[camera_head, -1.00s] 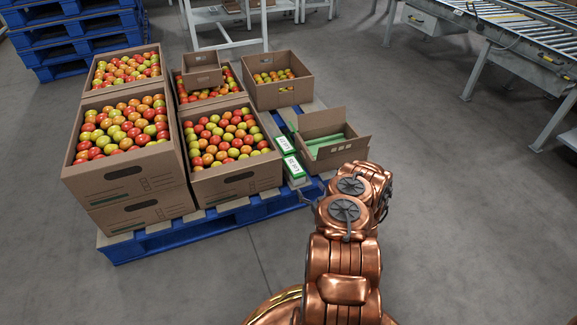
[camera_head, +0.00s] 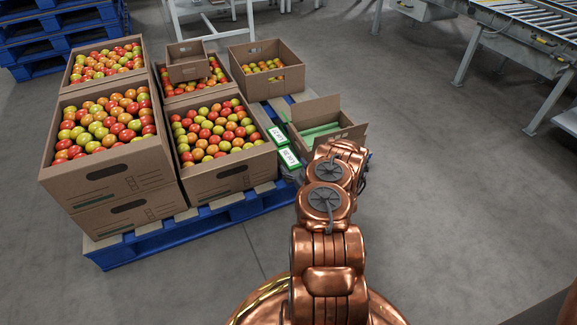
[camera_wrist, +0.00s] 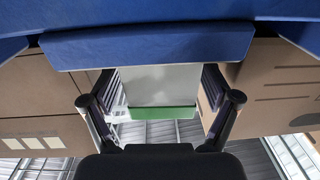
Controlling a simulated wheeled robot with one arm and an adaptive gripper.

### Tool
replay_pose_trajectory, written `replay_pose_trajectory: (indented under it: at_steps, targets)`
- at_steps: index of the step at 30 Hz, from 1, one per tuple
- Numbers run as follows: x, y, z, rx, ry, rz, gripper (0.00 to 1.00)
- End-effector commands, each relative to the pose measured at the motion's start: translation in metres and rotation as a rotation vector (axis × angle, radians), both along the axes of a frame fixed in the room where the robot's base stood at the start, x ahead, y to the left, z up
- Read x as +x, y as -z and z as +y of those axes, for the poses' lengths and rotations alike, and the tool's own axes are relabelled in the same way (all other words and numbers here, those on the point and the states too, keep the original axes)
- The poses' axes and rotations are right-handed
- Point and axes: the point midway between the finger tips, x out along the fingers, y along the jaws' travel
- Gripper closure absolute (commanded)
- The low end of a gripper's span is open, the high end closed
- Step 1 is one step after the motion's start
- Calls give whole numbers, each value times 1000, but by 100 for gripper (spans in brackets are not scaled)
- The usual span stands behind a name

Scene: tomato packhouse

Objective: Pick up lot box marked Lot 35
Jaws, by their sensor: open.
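Two small white lot boxes with green edges stand on the blue pallet: a farther one (camera_head: 277,135) and a nearer one (camera_head: 289,157). Their printed numbers are too small for me to read surely. In the wrist view a white box with a green edge (camera_wrist: 160,88) shows between the fingers of my open gripper (camera_wrist: 161,98), with gaps on both sides. I cannot tell its number. In the head view my copper arm hides most of the gripper, which is close to the nearer lot box.
The blue pallet (camera_head: 110,250) carries cartons of tomatoes (camera_head: 232,180), close left of the lot boxes. An open carton with green contents (camera_head: 345,137) stands close on their right. A roller conveyor (camera_head: 520,45) is at upper right. Floor on the right is clear.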

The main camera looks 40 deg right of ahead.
Motion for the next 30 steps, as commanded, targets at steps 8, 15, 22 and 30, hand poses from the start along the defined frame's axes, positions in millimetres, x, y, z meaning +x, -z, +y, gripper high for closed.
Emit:
replay_pose_trajectory:
  at_steps: [8, 15, 22, 30]
  targets:
    - [17, 1, -3, 2, -2, -2, 12]
    - [17, 0, -3, 1, -3, -1, 27]
    - [17, 0, -3, 1, -3, -1, 51]
    - [17, 0, -2, 1, -3, -1, 79]
